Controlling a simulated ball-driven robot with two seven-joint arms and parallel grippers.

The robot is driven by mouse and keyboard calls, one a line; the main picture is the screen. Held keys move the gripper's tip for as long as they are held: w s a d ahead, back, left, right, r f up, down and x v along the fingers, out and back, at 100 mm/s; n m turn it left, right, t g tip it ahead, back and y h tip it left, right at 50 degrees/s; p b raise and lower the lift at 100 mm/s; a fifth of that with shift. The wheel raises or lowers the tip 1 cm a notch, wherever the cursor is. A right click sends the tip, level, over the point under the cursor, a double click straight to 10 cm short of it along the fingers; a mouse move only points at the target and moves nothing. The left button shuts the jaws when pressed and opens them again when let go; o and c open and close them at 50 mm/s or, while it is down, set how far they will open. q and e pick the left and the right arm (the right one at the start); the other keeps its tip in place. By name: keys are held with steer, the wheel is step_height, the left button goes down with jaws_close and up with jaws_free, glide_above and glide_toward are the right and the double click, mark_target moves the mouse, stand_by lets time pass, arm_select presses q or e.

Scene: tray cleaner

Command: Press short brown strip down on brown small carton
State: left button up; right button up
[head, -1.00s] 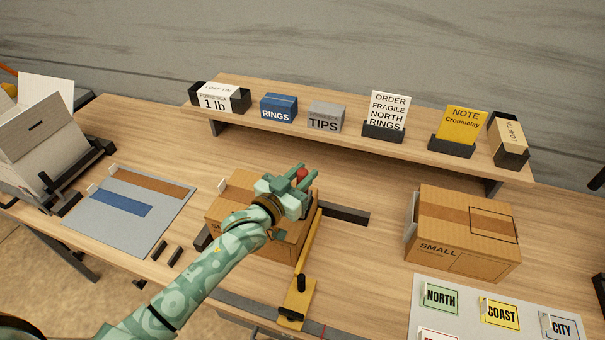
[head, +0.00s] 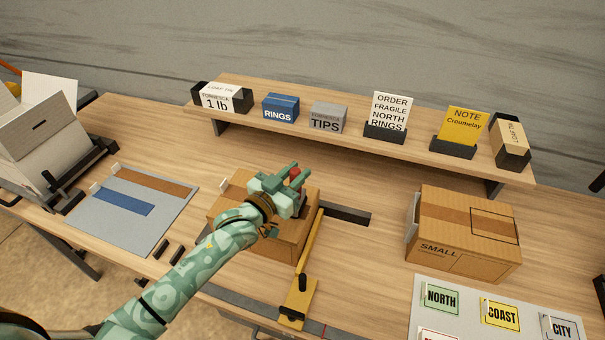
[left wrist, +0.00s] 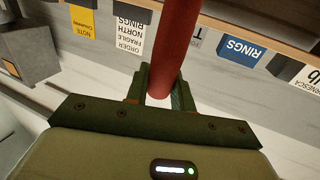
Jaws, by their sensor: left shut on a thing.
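A brown carton (head: 237,187) stands mid-table, partly covered by my left arm. My left gripper (head: 294,176) is over its top, shut on a red rod-like handle, which shows in the left wrist view (left wrist: 174,45). The handle's lower end and any strip under my gripper are hidden. Another brown carton (head: 440,252), marked SMALL, stands at the right with a darker brown band across its top. A brown strip (head: 155,182) and a blue strip (head: 123,202) lie on the grey mat (head: 105,228). My right gripper is not in view.
A yellow bar (head: 309,245) and a dark bar (head: 347,214) lie beside the middle carton. A raised shelf (head: 365,142) behind holds boxes and cards. A label board (head: 464,325) is at front right.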

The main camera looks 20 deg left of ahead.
arm_select(q)
steer(key=shift+a, duration=0.3)
steer(key=shift+a+f, duration=0.1)
steer(key=shift+a, duration=1.15)
steer(key=shift+w+a, duration=0.1)
steer(key=shift+a, duration=0.05)
steer(key=shift+a, duration=1.25)
steer(key=shift+a, duration=1.15)
steer(key=shift+a+f, duration=0.1)
steer(key=shift+a, duration=0.1)
